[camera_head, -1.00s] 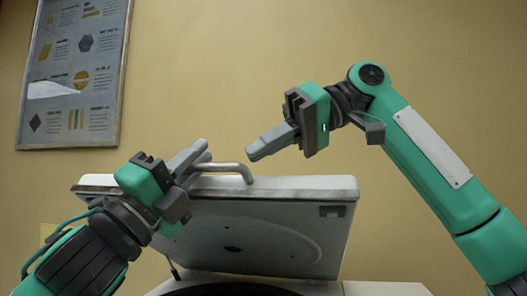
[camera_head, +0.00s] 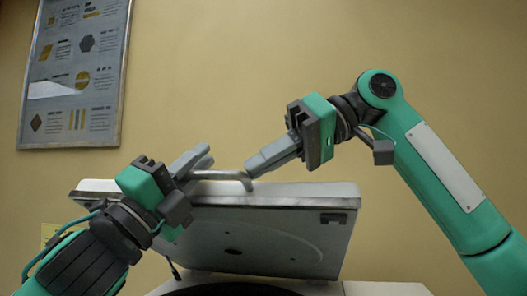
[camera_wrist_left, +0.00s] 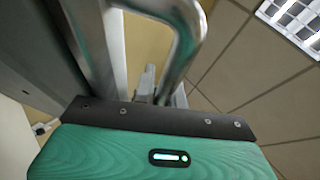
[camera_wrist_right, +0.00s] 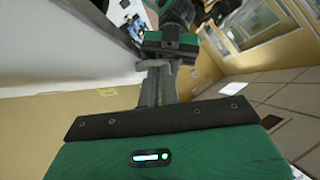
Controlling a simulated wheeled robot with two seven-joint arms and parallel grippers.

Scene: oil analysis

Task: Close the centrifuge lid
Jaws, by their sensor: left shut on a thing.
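The centrifuge lid (camera_head: 250,244) stands raised and tilted in the head view, with its underside towards me. A bent metal handle (camera_head: 225,175) sits on its upper edge and shows large in the left wrist view (camera_wrist_left: 185,40). My left gripper (camera_head: 195,160) is shut on the handle's left part. My right gripper (camera_head: 256,165) is at the handle's right bend, with its fingers close together and nothing seen between them. I cannot tell whether it touches the handle. Its fingers also show in the right wrist view (camera_wrist_right: 157,85).
The centrifuge body (camera_head: 330,287) shows at the bottom edge, with a dark round opening (camera_head: 230,289) below the lid. A framed poster (camera_head: 75,70) hangs on the yellow wall at the left. The space above the lid is free apart from my arms.

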